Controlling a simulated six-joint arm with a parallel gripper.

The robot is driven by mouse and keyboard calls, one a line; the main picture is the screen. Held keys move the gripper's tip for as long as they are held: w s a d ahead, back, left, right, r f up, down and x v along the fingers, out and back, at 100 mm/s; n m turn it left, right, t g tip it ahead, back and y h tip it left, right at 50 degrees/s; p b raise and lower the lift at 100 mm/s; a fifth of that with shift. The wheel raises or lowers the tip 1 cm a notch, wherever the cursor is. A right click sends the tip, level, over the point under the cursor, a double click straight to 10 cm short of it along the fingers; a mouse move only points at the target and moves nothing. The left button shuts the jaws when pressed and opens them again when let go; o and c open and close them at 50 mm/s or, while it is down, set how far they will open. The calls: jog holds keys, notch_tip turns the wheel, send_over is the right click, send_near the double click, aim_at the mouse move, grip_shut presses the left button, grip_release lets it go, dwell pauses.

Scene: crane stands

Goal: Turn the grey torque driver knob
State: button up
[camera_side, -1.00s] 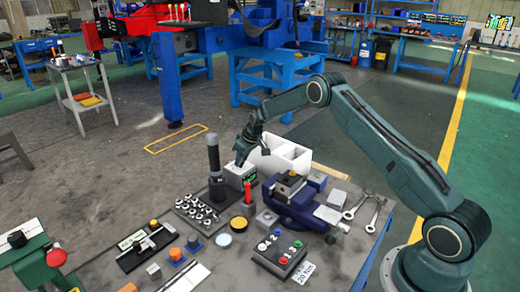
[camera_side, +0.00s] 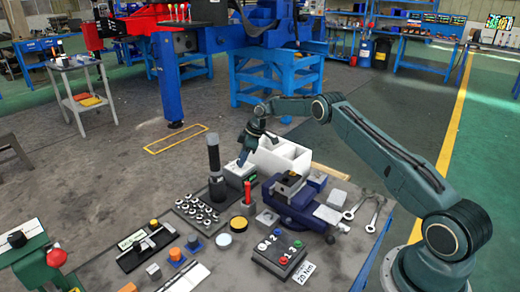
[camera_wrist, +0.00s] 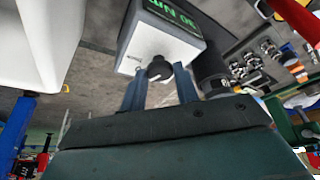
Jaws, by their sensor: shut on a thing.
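The torque driver is a white box with a green-lit display; it shows in the side view (camera_side: 236,173) and large in the wrist view (camera_wrist: 140,48). In the side view my gripper (camera_side: 243,158) is at the box, and the knob is hidden.
A white bin (camera_side: 282,160) stands close behind and to the right of the driver. A dark upright cylinder (camera_side: 214,158) and a red-handled tool (camera_side: 248,192) are close by. A blue vise (camera_side: 292,205), a button box (camera_side: 280,252) and a "20 Nm" card (camera_side: 305,271) lie nearer the front.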

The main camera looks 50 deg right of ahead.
jog(key=shift+n, duration=0.6)
jog(key=o, duration=1)
jog(key=shift+c, duration=0.2)
jog(key=shift+d, duration=0.1)
jog(key=v, duration=1.3)
jog(key=shift+d+r, duration=0.3)
jog(key=shift+r, duration=0.05)
jog(key=shift+w, duration=0.1)
